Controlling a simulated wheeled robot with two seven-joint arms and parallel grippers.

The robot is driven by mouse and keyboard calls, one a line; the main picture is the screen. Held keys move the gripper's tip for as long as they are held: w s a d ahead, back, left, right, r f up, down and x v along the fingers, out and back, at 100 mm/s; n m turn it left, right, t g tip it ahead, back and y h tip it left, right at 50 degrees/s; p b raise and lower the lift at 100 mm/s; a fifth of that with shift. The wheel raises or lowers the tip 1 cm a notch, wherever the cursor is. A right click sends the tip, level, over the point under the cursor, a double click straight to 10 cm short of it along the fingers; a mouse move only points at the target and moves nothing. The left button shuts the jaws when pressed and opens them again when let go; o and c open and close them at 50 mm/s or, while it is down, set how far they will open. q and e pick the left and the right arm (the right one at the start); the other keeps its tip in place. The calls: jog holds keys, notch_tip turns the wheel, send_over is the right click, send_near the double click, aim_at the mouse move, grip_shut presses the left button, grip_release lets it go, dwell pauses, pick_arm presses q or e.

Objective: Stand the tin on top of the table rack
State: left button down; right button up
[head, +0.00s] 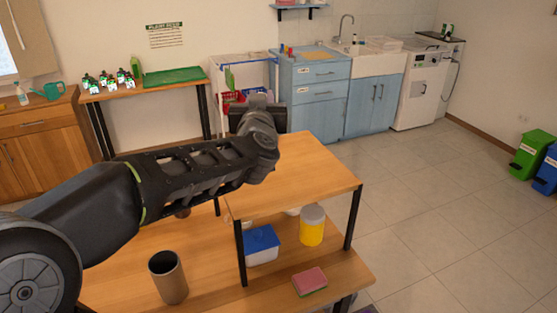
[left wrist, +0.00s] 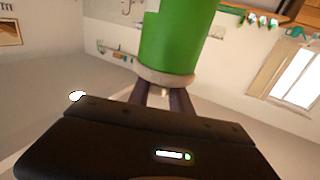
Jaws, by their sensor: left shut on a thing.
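A green cylindrical tin (left wrist: 178,35) with a pale rim is at the top middle of the left wrist view. My left gripper (left wrist: 166,97) is shut on it at the rim end. In the head view my left arm reaches over the wooden table rack, and its wrist (head: 262,135) is near the back left of the rack top (head: 310,165). The fingers and the tin cannot be made out there, behind the wrist. The visible rack top is bare. My right gripper is not in view.
Under the rack top stand a yellow canister (head: 312,229) with a pale lid and a blue box (head: 262,245). A pink-topped sponge (head: 310,281) and an open brown tube (head: 168,277) are on the lower tabletop. Blue cabinets (head: 317,95) stand at the back.

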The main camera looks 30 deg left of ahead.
pick_arm(q)
jog(key=shift+s+d+r, duration=0.2)
jog(key=shift+s+r, duration=0.05)
jog(key=shift+s, duration=0.05)
jog(key=shift+w+f, duration=0.1)
jog(key=shift+f, duration=0.35)
notch_tip(320, 180, down, 5)
jog(key=shift+f+b, duration=0.1)
jog(key=shift+b, duration=0.3)
jog(key=shift+f, duration=0.15)
jog(key=shift+f, duration=1.9)
jog(key=c, duration=1.2)
grip_release()
jog(key=shift+f, duration=0.15)
